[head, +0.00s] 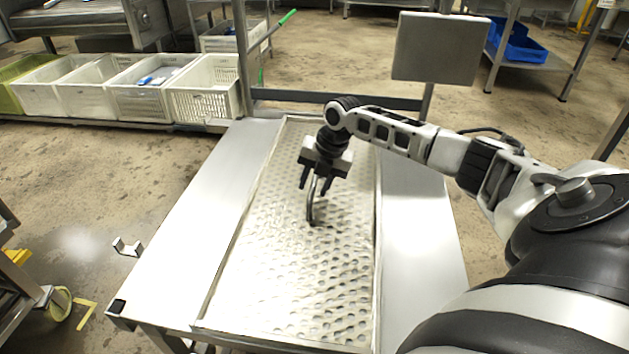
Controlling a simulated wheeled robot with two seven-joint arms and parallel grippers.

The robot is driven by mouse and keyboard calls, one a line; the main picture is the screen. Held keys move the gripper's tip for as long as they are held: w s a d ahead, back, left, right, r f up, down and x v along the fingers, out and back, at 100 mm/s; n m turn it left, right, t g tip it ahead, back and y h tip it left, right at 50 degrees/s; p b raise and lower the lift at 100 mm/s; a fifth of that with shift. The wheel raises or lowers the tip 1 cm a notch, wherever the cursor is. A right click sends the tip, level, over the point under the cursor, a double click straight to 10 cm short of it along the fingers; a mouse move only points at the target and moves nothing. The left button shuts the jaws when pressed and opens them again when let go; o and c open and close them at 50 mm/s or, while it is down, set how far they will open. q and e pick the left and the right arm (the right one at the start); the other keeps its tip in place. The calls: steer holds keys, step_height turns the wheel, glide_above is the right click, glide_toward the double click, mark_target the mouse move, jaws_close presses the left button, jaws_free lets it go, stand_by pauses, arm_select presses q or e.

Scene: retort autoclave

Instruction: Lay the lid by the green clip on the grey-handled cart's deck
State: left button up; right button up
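A long perforated metal lid (290,270) lies flat on the steel deck (185,235) of the cart in front of me. A dark curved handle (310,208) rises from its middle. My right gripper (314,184) points down over this handle. Its two fingers stand apart, with the handle's upper part between or just behind them; I cannot tell whether they touch it. My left gripper is out of view. A thin green piece (287,17) shows beyond the cart; I cannot tell if it is the clip. The cart handle's colour is unclear.
A grey panel (440,48) stands upright at the cart's far right. White crates (203,90) line a low rack at the left. Blue bins (518,45) sit on a shelf at the back right. Bare deck strips flank the lid.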

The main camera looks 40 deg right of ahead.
arm_select(q)
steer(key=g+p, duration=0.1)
steer(key=p, duration=0.1)
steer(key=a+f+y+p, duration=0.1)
steer(key=p, duration=0.1)
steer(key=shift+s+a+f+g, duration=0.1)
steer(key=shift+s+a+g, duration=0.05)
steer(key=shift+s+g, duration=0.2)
arm_select(e)
steer(key=v, duration=1.6)
steer(key=shift+r, duration=0.2)
steer(key=shift+w, duration=0.1)
